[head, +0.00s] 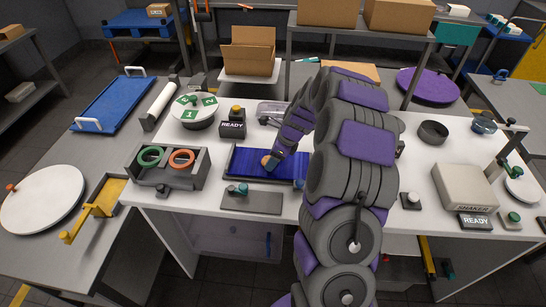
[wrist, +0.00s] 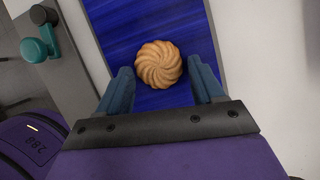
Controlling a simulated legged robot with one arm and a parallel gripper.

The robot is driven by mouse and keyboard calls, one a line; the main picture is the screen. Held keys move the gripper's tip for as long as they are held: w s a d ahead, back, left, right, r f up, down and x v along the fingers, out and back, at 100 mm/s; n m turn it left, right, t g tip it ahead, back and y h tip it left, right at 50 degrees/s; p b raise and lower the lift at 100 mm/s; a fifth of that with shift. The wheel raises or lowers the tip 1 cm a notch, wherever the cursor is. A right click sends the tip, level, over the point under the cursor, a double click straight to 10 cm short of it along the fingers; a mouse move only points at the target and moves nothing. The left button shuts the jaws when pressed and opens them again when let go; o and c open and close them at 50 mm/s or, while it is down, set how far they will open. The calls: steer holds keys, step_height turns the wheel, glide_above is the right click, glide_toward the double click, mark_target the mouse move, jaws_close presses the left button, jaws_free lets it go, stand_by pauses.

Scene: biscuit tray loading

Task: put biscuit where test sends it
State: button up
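A round golden biscuit with swirled ridges (wrist: 158,64) lies on a blue ribbed surface (wrist: 130,30) in the wrist view. In the head view the biscuit (head: 266,161) is partly hidden by my gripper (head: 272,161) over the dark blue tray (head: 243,161). In the wrist view my gripper (wrist: 160,68) is open, with one blue finger on each side of the biscuit's near half. A gap shows on both sides, so the fingers do not appear to grip it. A READY display (head: 232,126) stands behind the tray; a shaker box (head: 465,188) with another READY display stands at right.
A grey holder (head: 170,178) with green and orange rings is left of the tray. A round stand (head: 193,112) bears green tiles marked 1 and 2. A grey plate (head: 250,203) with knobs lies in front. My arm hides the table's middle.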

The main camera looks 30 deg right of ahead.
steer(key=o, duration=0.3)
steer(key=shift+d, duration=0.5)
steer(key=shift+a, duration=0.3)
steer(key=p+v, duration=0.3)
steer(key=v, duration=0.9)
steer(key=s+a+r+n+g, duration=0.1)
steer(key=s+a+r+n, duration=0.3)
steer(key=s+a+n, duration=0.4)
steer(key=s+a+r+n+g, duration=0.25)
steer(key=s+a+n, duration=0.25)
steer(key=s+a, duration=0.3)
steer(key=s+a+n+h, duration=0.1)
steer(key=s+a+n, duration=0.1)
steer(key=s+n, duration=0.4)
steer(key=s+a+r+n+g+h, duration=0.1)
steer(key=s+n, duration=0.6)
steer(key=s, duration=0.7)
steer(key=shift+s+a+n+h, duration=0.3)
steer(key=shift+a+h, duration=0.3)
steer(key=shift+a, duration=0.25)
